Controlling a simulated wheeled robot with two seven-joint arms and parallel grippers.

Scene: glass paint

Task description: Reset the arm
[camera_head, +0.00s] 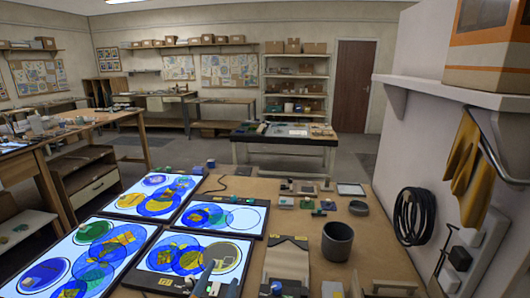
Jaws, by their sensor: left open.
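My left gripper (209,277) shows small at the bottom edge of the head view, over the near edge of the closest light panel. It is open, and I see nothing between its fingers. Its arm is mostly out of the picture. My right gripper is not in view. Several bright light panels (195,270) lie on the left of the brown worktable (300,225), with blue, yellow and green round glass pieces on them.
A dark grey cup (337,240) stands right of the middle, with a small round dish (358,208) behind it. Small blocks and a flat tray (350,189) lie at the back. A wall with a shelf (440,90) and a coiled black cable (414,216) bounds the right.

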